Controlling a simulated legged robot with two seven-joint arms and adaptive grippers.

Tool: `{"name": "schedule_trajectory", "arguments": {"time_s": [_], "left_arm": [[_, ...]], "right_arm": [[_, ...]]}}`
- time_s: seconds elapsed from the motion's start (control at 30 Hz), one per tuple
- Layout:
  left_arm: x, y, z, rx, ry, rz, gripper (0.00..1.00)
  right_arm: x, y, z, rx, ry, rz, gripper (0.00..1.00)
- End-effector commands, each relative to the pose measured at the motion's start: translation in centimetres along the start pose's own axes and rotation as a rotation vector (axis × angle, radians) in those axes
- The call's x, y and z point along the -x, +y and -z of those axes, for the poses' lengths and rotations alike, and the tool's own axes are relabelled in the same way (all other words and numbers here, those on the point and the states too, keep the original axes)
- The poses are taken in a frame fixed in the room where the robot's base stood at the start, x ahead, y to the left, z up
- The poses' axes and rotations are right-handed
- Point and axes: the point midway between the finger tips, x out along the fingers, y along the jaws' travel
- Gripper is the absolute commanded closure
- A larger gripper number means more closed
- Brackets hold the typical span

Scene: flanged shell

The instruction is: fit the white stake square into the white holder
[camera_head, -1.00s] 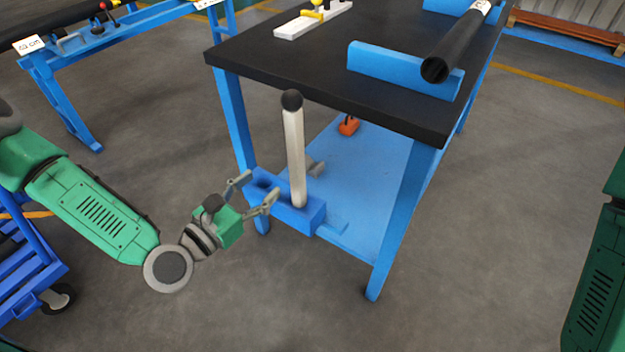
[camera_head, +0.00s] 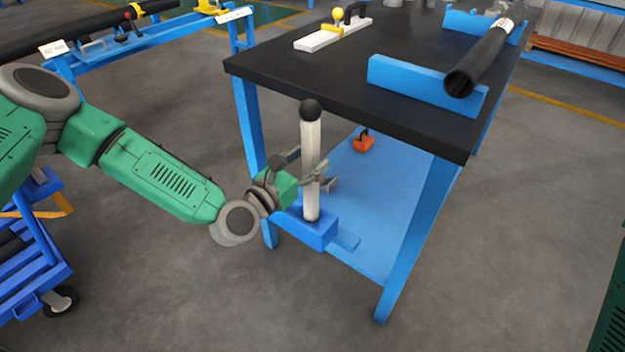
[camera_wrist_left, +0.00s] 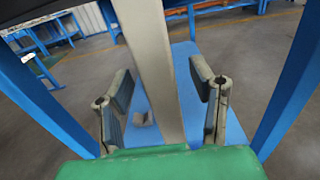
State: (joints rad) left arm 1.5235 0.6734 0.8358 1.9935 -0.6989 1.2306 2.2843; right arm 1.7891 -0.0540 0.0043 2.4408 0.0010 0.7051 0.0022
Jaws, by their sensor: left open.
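The white stake (camera_head: 311,165) is a tall pale post with a black ball on top. It stands upright in a blue block (camera_head: 318,232) at the near end of the table's lower shelf. My left gripper (camera_head: 318,175) is open at about the stake's mid-height. In the left wrist view the stake (camera_wrist_left: 152,60) rises between the two spread fingers of the left gripper (camera_wrist_left: 162,105), with gaps on both sides. I cannot make out a white holder for certain. My right gripper is out of view.
A black-topped table (camera_head: 345,95) with blue legs stands over the shelf (camera_head: 375,200). On it are a blue support (camera_head: 420,85) with a dark tube (camera_head: 480,60) and a white bar with a yellow-knobbed clamp (camera_head: 333,35). An orange item (camera_head: 363,143) lies on the shelf.

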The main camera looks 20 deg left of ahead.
Motion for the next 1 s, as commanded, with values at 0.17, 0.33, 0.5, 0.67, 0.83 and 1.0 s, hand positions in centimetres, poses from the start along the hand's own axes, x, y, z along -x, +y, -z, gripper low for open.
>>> {"name": "schedule_trajectory", "arguments": {"time_s": [0.17,0.33,0.5,0.67,0.83,1.0], "left_arm": [[-1.2,-0.2,-0.1,-0.002,0.000,0.000,0.50],[-1.3,-0.4,-0.2,-0.003,0.001,0.001,0.50],[-1.2,-0.3,-0.2,-0.003,0.001,0.001,1.00],[-1.2,-0.2,-0.3,-0.001,-0.004,0.000,1.00],[-1.2,-0.1,-0.6,-0.001,-0.004,0.000,1.00],[-1.2,-0.1,-3.0,-0.001,-0.007,0.000,1.00]], "right_arm": [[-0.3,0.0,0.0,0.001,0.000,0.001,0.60],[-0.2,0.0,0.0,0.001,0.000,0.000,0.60],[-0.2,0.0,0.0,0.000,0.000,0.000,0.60],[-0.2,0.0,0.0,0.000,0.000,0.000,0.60],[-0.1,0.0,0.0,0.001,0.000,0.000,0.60],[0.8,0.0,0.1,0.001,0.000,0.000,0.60]]}}
